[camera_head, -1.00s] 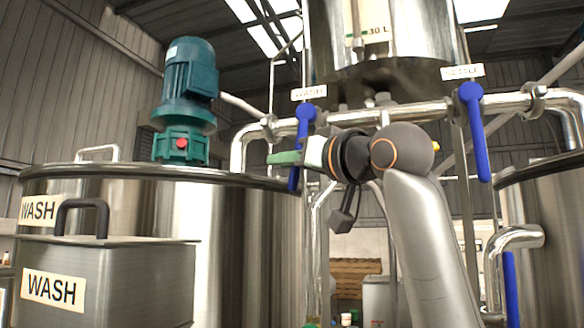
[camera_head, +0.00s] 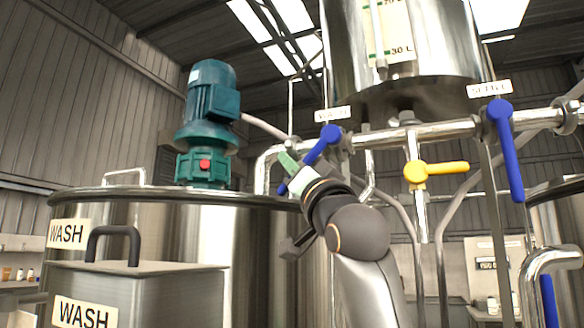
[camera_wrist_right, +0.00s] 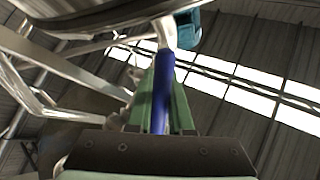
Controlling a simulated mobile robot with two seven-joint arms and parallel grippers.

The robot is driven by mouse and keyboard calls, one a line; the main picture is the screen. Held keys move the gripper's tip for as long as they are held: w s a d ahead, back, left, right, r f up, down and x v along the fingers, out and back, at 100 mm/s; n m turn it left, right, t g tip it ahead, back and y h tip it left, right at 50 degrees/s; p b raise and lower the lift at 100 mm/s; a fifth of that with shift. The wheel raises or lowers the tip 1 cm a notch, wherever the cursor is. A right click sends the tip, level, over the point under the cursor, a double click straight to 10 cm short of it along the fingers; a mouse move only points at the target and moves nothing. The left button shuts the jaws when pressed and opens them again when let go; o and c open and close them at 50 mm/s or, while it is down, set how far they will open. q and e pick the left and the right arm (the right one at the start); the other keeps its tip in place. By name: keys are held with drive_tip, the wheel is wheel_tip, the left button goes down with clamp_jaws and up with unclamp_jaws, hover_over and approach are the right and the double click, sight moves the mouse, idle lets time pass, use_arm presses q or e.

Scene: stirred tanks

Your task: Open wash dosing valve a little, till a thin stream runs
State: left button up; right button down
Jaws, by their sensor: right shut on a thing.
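The wash dosing valve has a blue lever (camera_head: 322,146) under a white label that seems to read WASH, on the pipe below the tall steel vessel. The lever slants down to the left. My right gripper (camera_head: 288,168) is shut on its lower part. In the right wrist view the blue lever (camera_wrist_right: 162,95) lies between the green fingers of my right gripper (camera_wrist_right: 163,102). The valve's pipe bends down behind the rim of the wash tank (camera_head: 130,199). Its outlet is hidden, and I see no stream. My left gripper is out of view.
A second blue lever (camera_head: 507,150), labelled SETTLE, hangs nearly straight down at the right. A yellow lever (camera_head: 440,168) sticks out level between the two. A green motor (camera_head: 208,105) stands on the wash tank. A steel WASH box (camera_head: 150,285) stands in front.

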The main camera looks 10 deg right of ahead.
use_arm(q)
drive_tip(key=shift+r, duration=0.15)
use_arm(e)
drive_tip(key=shift+r, duration=0.1)
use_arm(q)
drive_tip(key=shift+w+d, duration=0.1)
use_arm(e)
drive_tip(key=c, duration=0.8)
unclamp_jaws()
